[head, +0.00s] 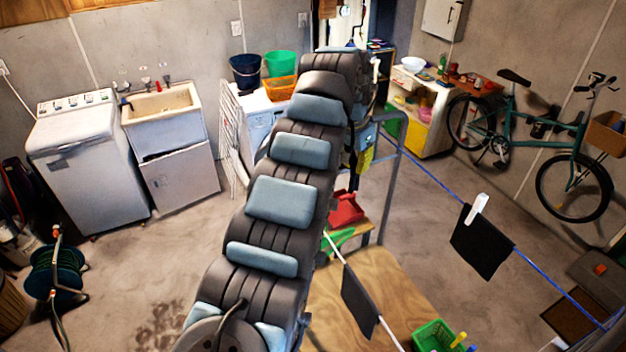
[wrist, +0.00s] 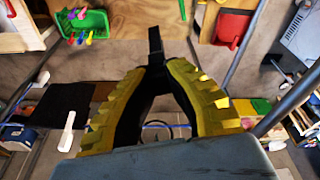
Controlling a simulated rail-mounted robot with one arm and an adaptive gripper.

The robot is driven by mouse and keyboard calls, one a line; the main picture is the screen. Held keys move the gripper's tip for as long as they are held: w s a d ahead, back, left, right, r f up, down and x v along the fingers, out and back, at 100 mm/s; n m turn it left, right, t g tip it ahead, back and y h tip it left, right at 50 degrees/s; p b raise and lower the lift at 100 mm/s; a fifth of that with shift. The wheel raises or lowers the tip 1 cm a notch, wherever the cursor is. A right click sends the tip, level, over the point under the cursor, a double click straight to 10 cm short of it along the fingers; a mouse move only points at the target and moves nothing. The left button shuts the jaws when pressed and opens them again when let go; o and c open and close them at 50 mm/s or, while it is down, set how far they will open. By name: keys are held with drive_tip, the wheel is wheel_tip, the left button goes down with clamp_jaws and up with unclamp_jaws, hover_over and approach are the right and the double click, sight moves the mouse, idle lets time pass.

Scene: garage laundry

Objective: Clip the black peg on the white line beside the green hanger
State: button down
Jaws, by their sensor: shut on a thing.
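In the wrist view, my gripper (wrist: 155,72) has its yellow-ribbed fingers drawn together at the tips on a dark, narrow piece, the black peg (wrist: 155,42), which sticks out beyond them. In the head view my arm hides most of the gripper and the peg; only a bit of yellow shows beside the arm. The white line (head: 335,251) runs from behind my arm down to the right, with a black cloth (head: 358,302) hanging on it. A green shape, apparently the green hanger (head: 340,237), shows by the line's upper visible end, partly hidden by my arm.
A blue line (head: 540,263) carries another dark cloth (head: 481,243) with a white peg (head: 477,208). A grey metal post (head: 387,190) stands right of my arm.

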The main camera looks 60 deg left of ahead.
drive_tip(key=s+a+f+m, duration=0.3)
drive_tip(key=s+a+f, duration=0.2)
drive_tip(key=s, duration=0.3)
drive_tip(key=shift+a+t+b, duration=0.3)
drive_tip(key=shift+a+b, duration=0.05)
drive_tip(key=shift+a, duration=0.4)
drive_tip(key=shift+b, duration=0.4)
drive_tip(key=shift+f+b, duration=3.15)
drive_tip(key=shift+f, duration=2.4)
drive_tip(key=c, duration=1.1)
unclamp_jaws()
drive_tip(key=shift+s+f+h, duration=0.1)
drive_tip(key=shift+h, duration=0.2)
drive_tip(key=shift+c, duration=0.2)
